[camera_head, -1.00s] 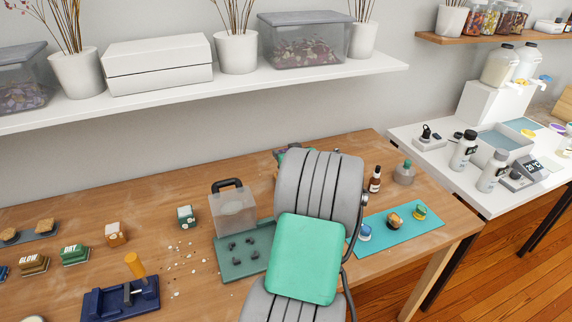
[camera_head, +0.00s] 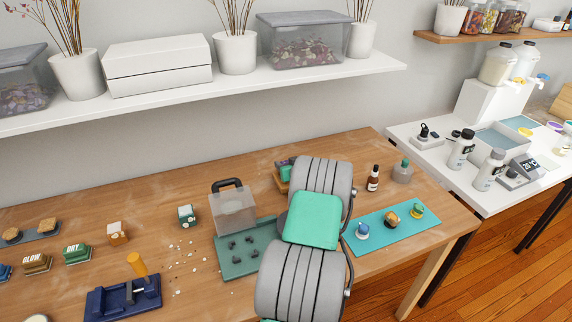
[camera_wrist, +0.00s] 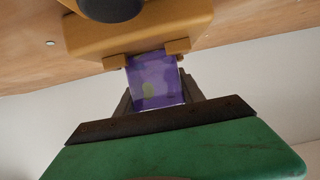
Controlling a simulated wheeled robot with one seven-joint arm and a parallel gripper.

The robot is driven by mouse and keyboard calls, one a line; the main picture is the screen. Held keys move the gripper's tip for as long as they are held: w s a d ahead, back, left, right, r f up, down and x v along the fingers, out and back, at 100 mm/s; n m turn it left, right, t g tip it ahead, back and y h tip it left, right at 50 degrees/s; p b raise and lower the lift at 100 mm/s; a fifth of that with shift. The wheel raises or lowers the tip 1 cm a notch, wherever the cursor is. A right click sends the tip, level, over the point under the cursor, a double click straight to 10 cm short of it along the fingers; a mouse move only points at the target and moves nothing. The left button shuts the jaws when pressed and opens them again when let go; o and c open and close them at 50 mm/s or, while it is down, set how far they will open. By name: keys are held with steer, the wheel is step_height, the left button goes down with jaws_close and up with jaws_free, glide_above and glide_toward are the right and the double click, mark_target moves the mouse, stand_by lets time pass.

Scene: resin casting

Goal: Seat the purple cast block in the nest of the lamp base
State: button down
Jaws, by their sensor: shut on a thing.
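The purple cast block (camera_wrist: 155,84) is a translucent purple piece with a yellowish spot, seen in the wrist view. My gripper (camera_wrist: 158,96) is shut on it, one dark finger on each side. The tan lamp base (camera_wrist: 135,36) is just beyond the block, with two small raised tabs near the block's far end. I cannot tell whether the block is inside the nest or only at its edge. In the head view, the lamp base (camera_head: 280,184) shows as a brown edge, mostly hidden behind my arm.
A clear box with a dark handle (camera_head: 232,208) and a green mat (camera_head: 238,264) are left of my arm. A teal mat (camera_head: 396,232) with small cast pieces is to the right, near brown and grey bottles. A white shelf (camera_head: 200,92) hangs above.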

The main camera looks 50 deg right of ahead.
steer(key=c, duration=0.7)
jaws_free()
steer(key=shift+r+p, duration=0.25)
steer(key=shift+p, duration=0.2)
steer(key=shift+s+a, duration=0.15)
steer(key=shift+s, duration=0.25)
steer(key=b+v, duration=0.1)
steer(key=v, duration=1)
steer(key=shift+r+b, duration=0.1)
steer(key=shift+b, duration=0.2)
